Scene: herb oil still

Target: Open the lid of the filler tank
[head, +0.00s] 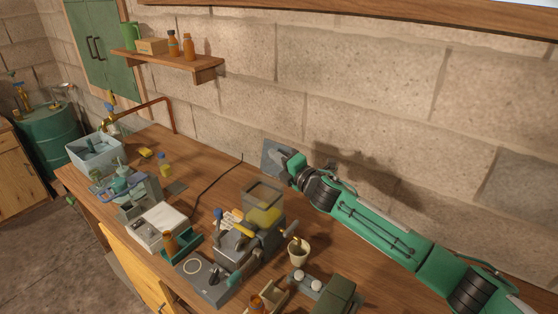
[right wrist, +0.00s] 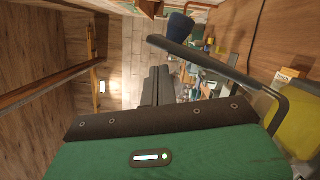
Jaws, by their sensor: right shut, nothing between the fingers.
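The filler tank (head: 262,197) is a clear box on the bench at the back of a grey machine with a yellow part (head: 264,216). A grey square plate (head: 272,155), which looks like its lid, stands tilted up behind the tank near the wall. My right gripper (head: 287,161) is beside this plate, above and behind the tank. Its fingers (right wrist: 155,86) are shut and empty in the right wrist view. My left gripper is out of view.
A small cream pot (head: 298,250) stands right of the machine. A white box (head: 158,225) and a teal tray (head: 183,246) stand to its left. The stone wall is close behind my right arm.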

